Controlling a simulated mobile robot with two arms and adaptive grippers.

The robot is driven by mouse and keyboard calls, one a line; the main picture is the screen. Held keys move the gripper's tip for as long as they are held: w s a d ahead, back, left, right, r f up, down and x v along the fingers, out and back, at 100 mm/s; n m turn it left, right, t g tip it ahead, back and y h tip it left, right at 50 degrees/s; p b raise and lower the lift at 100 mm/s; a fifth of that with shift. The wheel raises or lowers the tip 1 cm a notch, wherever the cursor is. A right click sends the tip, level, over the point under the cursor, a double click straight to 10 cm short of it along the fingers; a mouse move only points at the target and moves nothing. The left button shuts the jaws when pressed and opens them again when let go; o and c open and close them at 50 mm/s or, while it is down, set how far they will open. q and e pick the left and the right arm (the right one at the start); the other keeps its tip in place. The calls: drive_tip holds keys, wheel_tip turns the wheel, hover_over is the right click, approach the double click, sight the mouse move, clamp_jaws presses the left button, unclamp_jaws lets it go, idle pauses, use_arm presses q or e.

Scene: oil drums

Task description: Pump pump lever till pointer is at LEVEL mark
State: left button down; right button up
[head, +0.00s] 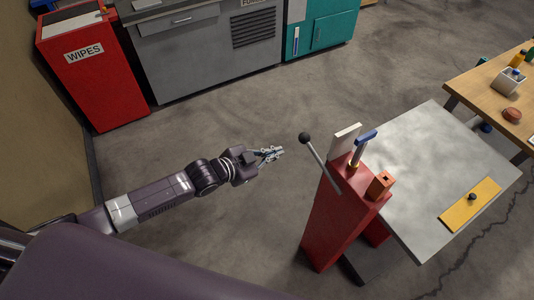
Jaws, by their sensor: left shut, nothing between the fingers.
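The pump lever (321,164) is a thin grey rod with a black ball knob (305,138), slanting up and left from a red pump stand (335,218). A white plate (345,143) stands upright on top of the stand; I see no readable pointer or LEVEL mark from this angle. A blue handle (366,136) and an orange block (381,184) also sit on top. My left gripper (277,153) is shut and empty, a little left of the knob and apart from it in the picture. My right gripper is not in view.
A grey platform (440,160) with a yellow strip (470,205) adjoins the stand on the right. A wooden table (490,85) with small items is at far right. A red WIPES bin (90,70) and grey cabinet (190,55) stand at the back. Floor left of the stand is clear.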

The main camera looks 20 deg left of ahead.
use_arm(q)
drive_tip(key=v, duration=0.3)
drive_tip(key=shift+a, duration=0.25)
idle(1.3)
